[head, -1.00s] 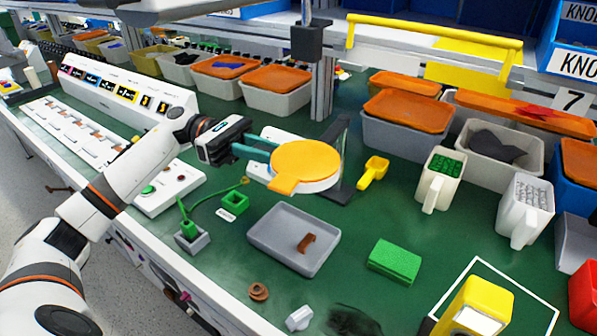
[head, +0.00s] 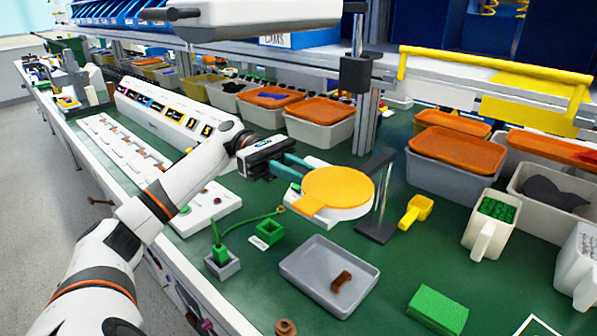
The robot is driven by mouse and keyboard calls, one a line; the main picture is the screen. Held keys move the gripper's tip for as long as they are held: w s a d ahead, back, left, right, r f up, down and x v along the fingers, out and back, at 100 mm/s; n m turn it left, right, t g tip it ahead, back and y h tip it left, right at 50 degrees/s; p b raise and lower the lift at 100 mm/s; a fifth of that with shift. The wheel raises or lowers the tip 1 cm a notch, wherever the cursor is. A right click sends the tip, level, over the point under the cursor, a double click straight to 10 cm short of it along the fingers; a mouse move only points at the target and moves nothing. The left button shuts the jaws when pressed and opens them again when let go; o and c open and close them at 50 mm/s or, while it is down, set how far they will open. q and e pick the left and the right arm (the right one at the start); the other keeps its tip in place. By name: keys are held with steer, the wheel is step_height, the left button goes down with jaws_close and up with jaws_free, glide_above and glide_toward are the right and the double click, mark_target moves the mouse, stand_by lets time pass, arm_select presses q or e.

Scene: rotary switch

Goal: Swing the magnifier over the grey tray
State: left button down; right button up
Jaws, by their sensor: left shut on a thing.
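The magnifier (head: 338,188) has a round orange-yellow face with a tab at its lower left and a white rim. It sits beside a dark upright stand (head: 376,200). My left gripper (head: 292,164), with teal fingers, reaches in from the left and is shut on the magnifier's left edge; the exact contact is partly hidden. The grey tray (head: 313,284) lies on the green bench, nearer to me than the magnifier and below it in the picture. A small brown part (head: 341,281) lies in the tray. My right gripper is not in view.
A small green box (head: 270,232) and a grey block with a green piece (head: 222,262) stand left of the tray. A yellow scoop (head: 415,211), a green sponge-like block (head: 437,308) and a white cup (head: 487,228) are to the right. Lidded bins line the back.

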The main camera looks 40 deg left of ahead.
arm_select(q)
steer(key=c, duration=1.2)
jaws_free()
steer(key=shift+w, duration=0.1)
steer(key=shift+c, duration=0.2)
steer(key=shift+a, duration=0.1)
steer(key=shift+a, duration=0.25)
steer(key=a+b, duration=0.1)
steer(key=a, duration=1)
steer(key=shift+w+a, duration=0.2)
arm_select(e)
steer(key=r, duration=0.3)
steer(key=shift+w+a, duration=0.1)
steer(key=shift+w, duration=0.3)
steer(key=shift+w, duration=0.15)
